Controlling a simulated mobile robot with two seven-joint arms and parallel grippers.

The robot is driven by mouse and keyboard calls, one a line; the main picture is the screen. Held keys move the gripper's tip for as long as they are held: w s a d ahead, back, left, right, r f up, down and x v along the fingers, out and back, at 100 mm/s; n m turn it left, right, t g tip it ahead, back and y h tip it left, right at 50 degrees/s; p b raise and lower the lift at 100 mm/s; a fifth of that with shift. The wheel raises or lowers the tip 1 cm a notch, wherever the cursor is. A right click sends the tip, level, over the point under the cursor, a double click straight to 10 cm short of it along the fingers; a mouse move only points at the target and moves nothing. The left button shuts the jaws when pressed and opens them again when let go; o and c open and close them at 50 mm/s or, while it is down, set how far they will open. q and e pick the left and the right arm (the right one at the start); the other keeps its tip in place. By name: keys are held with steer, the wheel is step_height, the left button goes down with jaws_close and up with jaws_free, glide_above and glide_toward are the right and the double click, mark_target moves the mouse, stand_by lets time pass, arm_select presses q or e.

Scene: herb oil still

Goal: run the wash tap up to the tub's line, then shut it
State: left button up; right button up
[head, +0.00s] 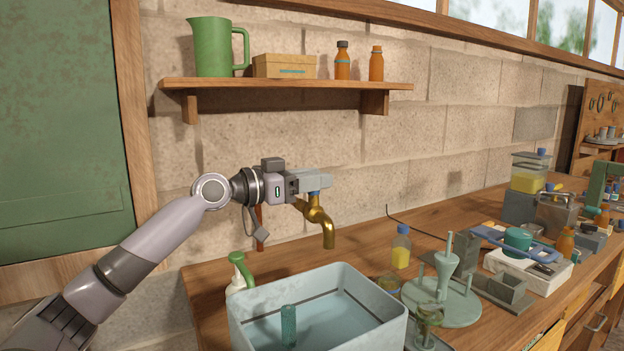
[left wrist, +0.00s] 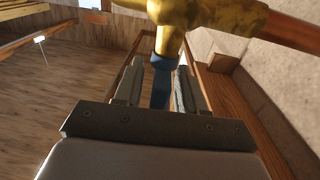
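The brass wash tap (head: 324,226) stands out from the wall with its spout over the tub. No stream shows below it. The pale tub (head: 377,339) holds water (head: 335,319), with its surface below a dark line on the inner wall. A green, glass-like cylinder (head: 289,326) stands in the water. My left gripper (head: 319,180) is at the tap's blue handle (head: 314,193). In the left wrist view the blue handle (left wrist: 160,86) sits between the fingers, with narrow gaps seen on both sides. The brass body (left wrist: 185,12) is just beyond the fingertips. My right gripper is not in view.
A green-topped pump bottle (head: 240,274) stands behind the tub's left corner. A small bottle (head: 401,248) and a green stand (head: 444,290) are close on its right. A shelf (head: 285,84) with a green jug (head: 213,48) hangs above the tap.

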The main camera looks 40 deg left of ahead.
arm_select(q)
steer(key=shift+s, duration=0.1)
steer(key=shift+s+a+f+b, duration=0.15)
steer(key=shift+s+b, duration=0.25)
steer(key=shift+s, duration=0.05)
steer(key=shift+s+a+f+b, duration=0.1)
steer(key=shift+s+a+b, duration=0.05)
steer(key=shift+s+b, duration=0.25)
steer(key=shift+r+b+v, duration=0.1)
steer(key=shift+b+v, duration=0.45)
steer(key=shift+v, duration=0.75)
steer(key=shift+r+b+v, duration=0.15)
steer(key=shift+b+v, duration=0.4)
steer(key=shift+v, duration=0.75)
